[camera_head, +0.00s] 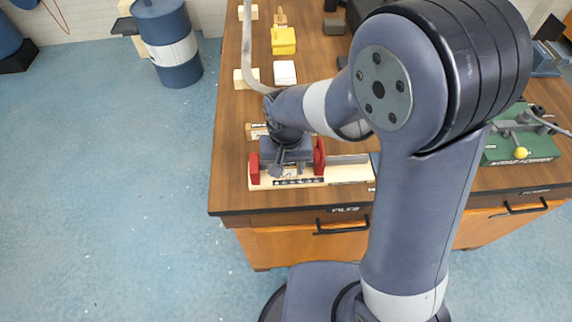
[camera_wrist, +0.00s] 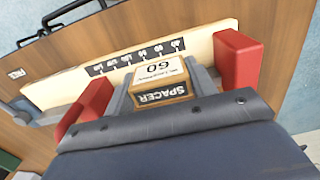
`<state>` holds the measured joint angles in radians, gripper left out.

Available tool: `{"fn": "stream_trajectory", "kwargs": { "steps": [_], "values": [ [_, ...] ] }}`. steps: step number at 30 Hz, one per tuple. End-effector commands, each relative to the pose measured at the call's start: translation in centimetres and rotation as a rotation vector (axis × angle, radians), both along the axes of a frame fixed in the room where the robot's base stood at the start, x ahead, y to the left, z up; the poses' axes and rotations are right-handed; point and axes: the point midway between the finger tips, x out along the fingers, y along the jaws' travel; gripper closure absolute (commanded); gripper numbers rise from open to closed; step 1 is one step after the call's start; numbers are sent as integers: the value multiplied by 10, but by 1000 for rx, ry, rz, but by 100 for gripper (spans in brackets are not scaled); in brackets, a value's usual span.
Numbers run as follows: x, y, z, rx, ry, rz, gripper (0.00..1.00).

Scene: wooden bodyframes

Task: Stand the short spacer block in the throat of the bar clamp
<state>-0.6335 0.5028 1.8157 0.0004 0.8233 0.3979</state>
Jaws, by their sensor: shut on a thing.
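The bar clamp (camera_head: 345,172) lies along the front edge of the wooden bench, with a pale base, a printed scale and two upright red jaws. The wrist view shows its left red jaw (camera_wrist: 88,103) and right red jaw (camera_wrist: 238,60). My gripper (camera_head: 286,168) is over the throat, pointing down. In the wrist view it is shut on the wooden spacer block (camera_wrist: 160,82), labelled SPACER and 60. The block appears between the jaws, with a gap on each side. Its lower end is hidden, so I cannot tell whether it touches the clamp.
A yellow block (camera_head: 283,42) and a white piece (camera_head: 284,72) lie farther back on the bench (camera_head: 235,130). A bent grey pipe (camera_head: 246,45) rests on wooden supports at the left edge. A green fixture (camera_head: 520,150) stands right. A blue barrel (camera_head: 168,40) stands on the floor.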

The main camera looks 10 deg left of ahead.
Motion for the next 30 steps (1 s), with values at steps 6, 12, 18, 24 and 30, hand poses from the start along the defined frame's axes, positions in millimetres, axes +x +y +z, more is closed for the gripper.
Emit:
{"fn": "stream_trajectory", "kwargs": {
  "steps": [6,12,18,24,30],
  "values": [
    [0,0,-2,0,0,0,35],
    [0,0,-2,0,0,0,25],
    [0,0,0,0,0,0,25],
    [1,1,22,5,-6,0,25],
    [1,0,66,5,-6,0,25]
  ]
}}
